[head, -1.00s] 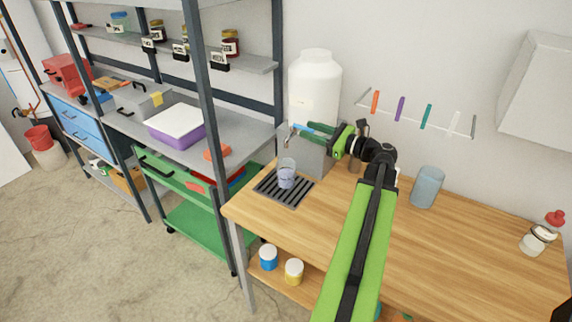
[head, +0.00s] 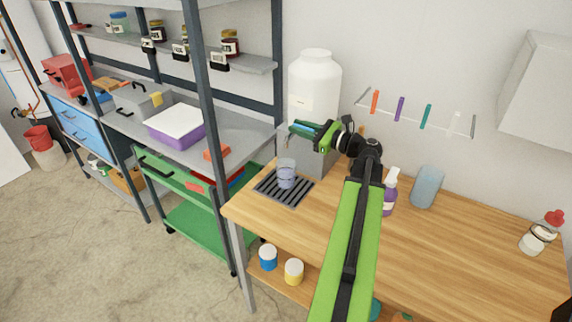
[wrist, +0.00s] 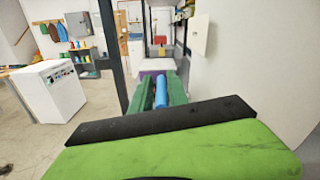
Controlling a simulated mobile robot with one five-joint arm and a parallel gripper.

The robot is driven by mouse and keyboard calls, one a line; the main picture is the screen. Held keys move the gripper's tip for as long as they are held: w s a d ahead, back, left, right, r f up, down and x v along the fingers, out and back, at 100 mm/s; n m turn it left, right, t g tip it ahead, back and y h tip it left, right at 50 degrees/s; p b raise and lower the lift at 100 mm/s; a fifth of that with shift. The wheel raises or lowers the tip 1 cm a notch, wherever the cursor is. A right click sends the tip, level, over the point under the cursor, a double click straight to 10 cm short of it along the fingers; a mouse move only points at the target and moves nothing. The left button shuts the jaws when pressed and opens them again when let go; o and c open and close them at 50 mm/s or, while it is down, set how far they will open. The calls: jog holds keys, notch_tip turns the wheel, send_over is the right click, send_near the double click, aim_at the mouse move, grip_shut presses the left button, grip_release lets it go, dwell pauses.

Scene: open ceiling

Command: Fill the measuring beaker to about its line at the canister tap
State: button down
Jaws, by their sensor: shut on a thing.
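The clear measuring beaker (head: 286,173) stands upright on the dark slatted drip tray (head: 270,190), with a pale bluish content whose level against the line I cannot make out. The white canister (head: 314,85) stands behind it on a grey block (head: 322,160). My gripper (head: 300,131) is in front of the canister's base, above and slightly right of the beaker. In the wrist view its green fingers are shut on a blue bar (wrist: 161,90), which looks like the tap handle. The spout is mostly hidden by my gripper in the head view.
A purple bottle (head: 390,192) stands close to the right of my arm, and a blue-grey container (head: 427,187) beyond it. A rack of coloured clips (head: 425,116) hangs on the wall. A red-topped jar (head: 537,239) is far right. The front wooden worktop is clear.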

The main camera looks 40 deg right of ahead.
jog(key=shift+d, duration=0.1)
dwell(0.3)
jog(key=shift+s+a+r+m+h, duration=0.1)
jog(key=shift+a+m+h, duration=0.2)
jog(key=shift+h, duration=0.3)
jog(key=shift+d+h, duration=0.1)
jog(key=shift+h, duration=0.2)
jog(key=shift+d+m, duration=0.15)
jog(key=shift+m, duration=0.15)
jog(key=shift+w+d, duration=0.2)
jog(key=shift+d, duration=0.05)
jog(key=shift+s+n+y, duration=0.1)
jog(key=shift+n+y, duration=0.7)
jog(key=shift+y, duration=0.4)
jog(key=shift+y, duration=0.3)
